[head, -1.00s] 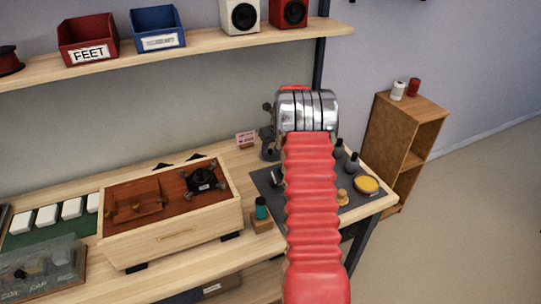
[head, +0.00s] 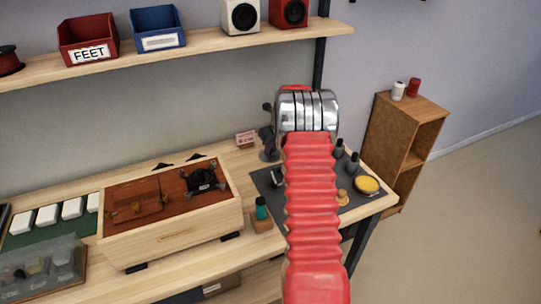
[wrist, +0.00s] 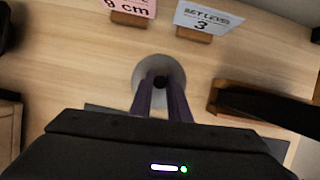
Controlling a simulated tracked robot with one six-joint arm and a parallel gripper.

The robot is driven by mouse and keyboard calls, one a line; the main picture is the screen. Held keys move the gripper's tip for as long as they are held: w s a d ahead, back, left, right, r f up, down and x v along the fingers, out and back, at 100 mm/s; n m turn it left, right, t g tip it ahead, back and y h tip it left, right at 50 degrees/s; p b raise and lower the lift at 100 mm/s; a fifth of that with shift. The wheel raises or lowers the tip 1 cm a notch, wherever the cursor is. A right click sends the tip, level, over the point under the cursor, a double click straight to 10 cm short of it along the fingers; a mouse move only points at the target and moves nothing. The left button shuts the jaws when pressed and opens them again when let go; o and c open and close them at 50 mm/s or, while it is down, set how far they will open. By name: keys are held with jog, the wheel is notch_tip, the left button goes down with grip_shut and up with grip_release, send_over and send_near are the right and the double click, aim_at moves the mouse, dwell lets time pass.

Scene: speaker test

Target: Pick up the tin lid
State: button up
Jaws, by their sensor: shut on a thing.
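In the wrist view my gripper (wrist: 160,88) points down with its two dark purple fingers close together. They are shut on the small dark knob in the middle of a grey round disc, which looks like the tin lid (wrist: 160,65). Whether the lid is lifted or rests on the wood cannot be told. In the head view my red arm hides most of the gripper and the lid. A round tin with yellow contents (head: 367,185) stands open at the right end of the bench.
A pink card (wrist: 127,8) and a white "SET LEVEL 3" card (wrist: 208,18) stand beyond the lid. A dark mat (head: 266,180) with small bottles lies on the bench. A wooden box (head: 185,238) stands left of it. A shelf (head: 180,52) runs above.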

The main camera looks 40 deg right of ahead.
jog(key=shift+r, duration=0.15)
grip_shut()
notch_tip(320, 180, up, 10)
dwell(0.3)
dwell(0.5)
